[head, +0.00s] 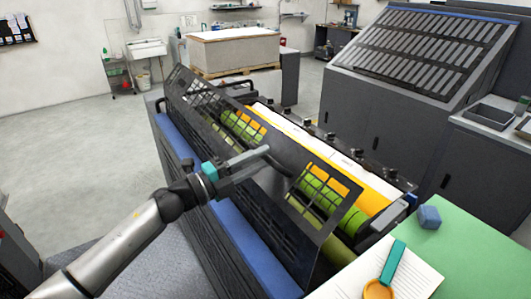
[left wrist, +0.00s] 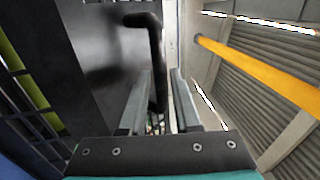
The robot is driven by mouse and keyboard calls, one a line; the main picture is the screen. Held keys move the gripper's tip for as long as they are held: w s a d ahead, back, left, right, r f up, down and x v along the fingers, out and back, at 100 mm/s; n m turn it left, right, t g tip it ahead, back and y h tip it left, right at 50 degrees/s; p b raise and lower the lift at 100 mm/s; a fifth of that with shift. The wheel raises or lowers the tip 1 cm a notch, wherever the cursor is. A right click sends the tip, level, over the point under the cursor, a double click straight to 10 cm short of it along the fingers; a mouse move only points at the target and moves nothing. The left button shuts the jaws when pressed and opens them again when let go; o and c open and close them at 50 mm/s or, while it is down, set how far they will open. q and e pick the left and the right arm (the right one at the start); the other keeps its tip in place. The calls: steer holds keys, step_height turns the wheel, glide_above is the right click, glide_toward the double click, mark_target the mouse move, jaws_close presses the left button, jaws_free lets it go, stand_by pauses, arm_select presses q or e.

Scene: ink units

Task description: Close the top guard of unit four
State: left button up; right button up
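The top guard (head: 283,182) is a long dark panel with slotted windows. It stands tilted up and open on the near side of the printing unit (head: 213,220), with green and yellow rollers (head: 318,190) bare behind it. A dark bar handle (head: 262,153) sticks out from the guard's middle. My left gripper (head: 252,162) is at this handle. In the left wrist view the black handle (left wrist: 157,50) runs between the two grey fingers (left wrist: 160,100), which are drawn in close on it. No unit number is readable. My right gripper is not in view.
A large grey cabinet (head: 395,95) stands behind the unit. A loaded pallet (head: 235,50) is at the back. The floor (head: 70,130) at left is clear.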

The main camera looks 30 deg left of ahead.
arm_select(q)
steer(key=shift+x, duration=0.95)
steer(key=shift+c, duration=0.2)
jaws_close()
stand_by(0.7)
